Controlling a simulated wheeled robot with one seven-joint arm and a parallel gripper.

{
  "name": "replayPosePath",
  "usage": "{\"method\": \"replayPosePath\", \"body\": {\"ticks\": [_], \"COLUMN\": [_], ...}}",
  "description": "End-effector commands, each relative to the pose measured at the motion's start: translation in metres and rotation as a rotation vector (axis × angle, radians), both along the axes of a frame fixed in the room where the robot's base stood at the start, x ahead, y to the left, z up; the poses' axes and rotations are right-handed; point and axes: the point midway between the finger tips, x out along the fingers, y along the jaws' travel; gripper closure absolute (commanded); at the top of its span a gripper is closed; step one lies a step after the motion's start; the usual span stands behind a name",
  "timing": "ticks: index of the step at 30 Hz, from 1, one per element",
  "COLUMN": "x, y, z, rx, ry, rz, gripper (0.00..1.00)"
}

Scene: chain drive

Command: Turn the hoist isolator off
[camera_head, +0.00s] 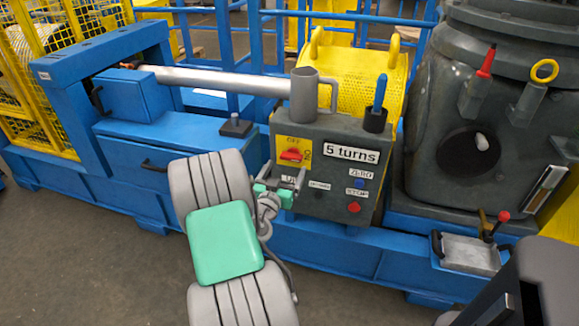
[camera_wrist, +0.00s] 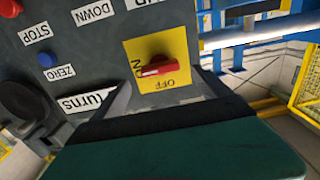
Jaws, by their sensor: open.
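The hoist isolator is a red rotary knob (camera_head: 291,155) on a yellow plate marked OFF at the top and ON at the right, on a dark grey control box (camera_head: 330,150). In the wrist view the red knob (camera_wrist: 160,66) lies crosswise, its long side toward the ON mark, with OFF below it in that upside-down picture. My gripper (camera_head: 296,182) is open and empty, just below the plate in the head view. In the wrist view its fingertips (camera_wrist: 167,90) stand apart near the OFF edge of the plate. I see no contact with the knob.
The box also carries a red button (camera_head: 354,207), a blue button (camera_head: 359,183) and a "5 turns" sign (camera_head: 351,154). A grey mug (camera_head: 304,97) and a holder with a blue-handled tool (camera_head: 380,95) stand on top. A blue machine frame (camera_head: 150,150) surrounds it.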

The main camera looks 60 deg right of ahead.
Motion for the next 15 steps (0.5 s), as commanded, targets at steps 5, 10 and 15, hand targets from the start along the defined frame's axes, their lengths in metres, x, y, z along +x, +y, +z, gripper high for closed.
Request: {"method": "replayPosePath", "body": {"ticks": [5, 10, 15], "x": [0.004, 0.008, 0.009], "y": [-0.036, -0.053, -0.055], "z": [0.003, 0.002, 0.001], "rx": [0.0, 0.002, 0.002], "ry": [0.0, 0.001, 0.001], "rz": [-0.004, -0.001, 0.001], "gripper": [0.13, 0.13, 0.13]}}
